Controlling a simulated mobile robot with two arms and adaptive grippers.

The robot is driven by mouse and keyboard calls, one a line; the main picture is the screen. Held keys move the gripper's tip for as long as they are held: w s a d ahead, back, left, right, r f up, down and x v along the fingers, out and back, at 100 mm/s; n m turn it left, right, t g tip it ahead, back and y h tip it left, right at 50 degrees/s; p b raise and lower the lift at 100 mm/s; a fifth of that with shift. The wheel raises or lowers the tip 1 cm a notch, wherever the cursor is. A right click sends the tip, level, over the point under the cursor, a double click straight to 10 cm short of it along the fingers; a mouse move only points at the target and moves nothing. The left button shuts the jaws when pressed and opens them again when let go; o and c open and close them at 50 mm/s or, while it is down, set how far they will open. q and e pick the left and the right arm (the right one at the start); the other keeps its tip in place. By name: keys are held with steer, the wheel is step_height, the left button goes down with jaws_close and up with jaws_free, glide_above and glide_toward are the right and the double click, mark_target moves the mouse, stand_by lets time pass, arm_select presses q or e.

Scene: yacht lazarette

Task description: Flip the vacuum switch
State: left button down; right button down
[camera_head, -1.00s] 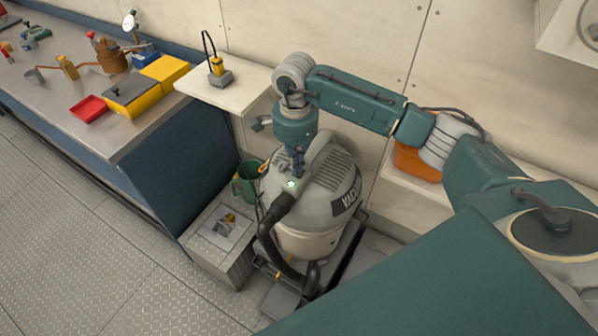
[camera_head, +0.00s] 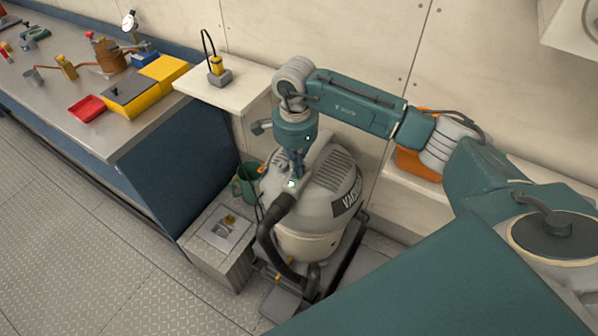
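The grey vacuum (camera_head: 318,205) stands on the floor against the wall, with a dark hose at its front and lettering on its right side. A small pale green lit spot (camera_head: 291,184) shows on its top, just below my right gripper. The switch itself is too small to make out beside it. My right gripper (camera_head: 297,175) points down at the top of the vacuum, close to or touching it. I cannot tell whether its fingers are open or shut. My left gripper is not in view.
A steel-topped bench (camera_head: 75,75) with a red tray (camera_head: 87,108) and a yellow box (camera_head: 165,70) stands at the left. The left floor is clear.

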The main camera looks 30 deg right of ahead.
steer(key=shift+f+b, duration=0.4)
steer(key=shift+f, duration=0.05)
steer(key=shift+s+r, duration=0.1)
steer(key=shift+r, duration=0.05)
steer(key=shift+r+p, duration=0.65)
steer(key=shift+r, duration=0.2)
steer(key=shift+r+p, duration=1.2)
steer(key=shift+r, duration=1.35)
